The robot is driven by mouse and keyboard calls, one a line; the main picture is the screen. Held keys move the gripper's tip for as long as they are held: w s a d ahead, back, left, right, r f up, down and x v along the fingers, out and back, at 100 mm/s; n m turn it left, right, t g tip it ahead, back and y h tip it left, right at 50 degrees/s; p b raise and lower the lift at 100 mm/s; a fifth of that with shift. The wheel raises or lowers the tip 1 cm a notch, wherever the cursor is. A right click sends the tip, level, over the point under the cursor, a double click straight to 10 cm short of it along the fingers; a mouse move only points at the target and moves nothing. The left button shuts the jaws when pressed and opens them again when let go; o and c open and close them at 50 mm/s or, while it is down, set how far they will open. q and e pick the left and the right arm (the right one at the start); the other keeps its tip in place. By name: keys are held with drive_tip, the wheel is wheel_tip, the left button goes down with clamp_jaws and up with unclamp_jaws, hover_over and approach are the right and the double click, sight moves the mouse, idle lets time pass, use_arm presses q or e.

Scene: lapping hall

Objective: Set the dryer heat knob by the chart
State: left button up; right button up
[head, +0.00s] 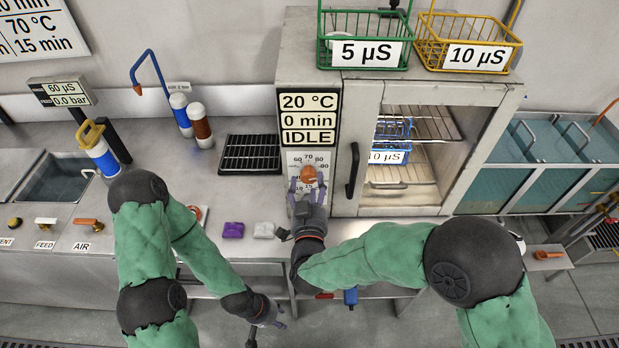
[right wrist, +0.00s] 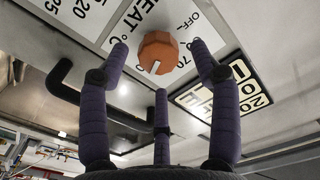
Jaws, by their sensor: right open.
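The dryer (head: 350,90) is a steel cabinet with a display (head: 309,119) reading 20 °C, 0 min, IDLE. Below it is the orange heat knob (head: 309,174) on a white dial plate (head: 297,158). In the right wrist view the knob (right wrist: 158,52) has a white pointer mark; the value it points at is unclear. My right gripper (head: 307,186) is open in front of the knob, its purple fingers spread around it with visible gaps. My left gripper (head: 275,318) hangs low before the counter; its fingers are too small to judge. A wall chart (head: 40,30), cut off, shows 70 °C and 15 min.
A black handle (head: 352,170) stands out right of the knob. A blue basket (head: 388,151) labelled 10 µS is inside the dryer. A green basket (head: 364,27) and a yellow basket (head: 467,40) stand on top. Purple (head: 233,230) and white (head: 264,230) items lie on the counter.

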sight(309, 179)
drive_tip(key=shift+w, duration=1.75)
drive_tip(key=shift+b, duration=0.3)
drive_tip(key=c, duration=1.1)
